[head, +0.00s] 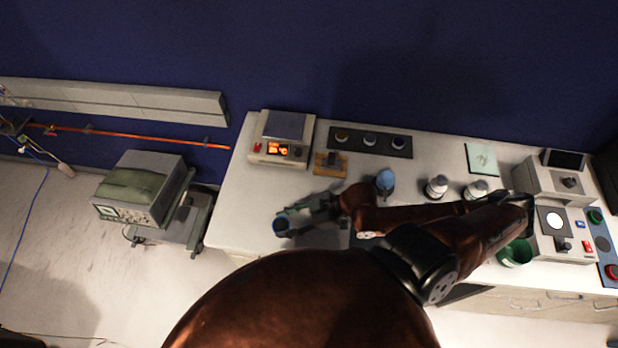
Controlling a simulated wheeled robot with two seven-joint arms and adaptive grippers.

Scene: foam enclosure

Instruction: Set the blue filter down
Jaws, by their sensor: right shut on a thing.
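The blue filter (279,226) is a small round dark-blue piece near the left front part of the white bench (232,222). My right gripper (284,222) is shut on it, with one finger on each side. Whether the filter touches the bench top is hard to tell. A black strip (350,151) with three round places, each with a small round piece showing, lies at the back of the bench, behind and right of the gripper. My left gripper is not in view.
A heater-like device with a lit display (278,149) stands at the back left, beside a wooden block (322,169). Bench around the filter is mostly clear.

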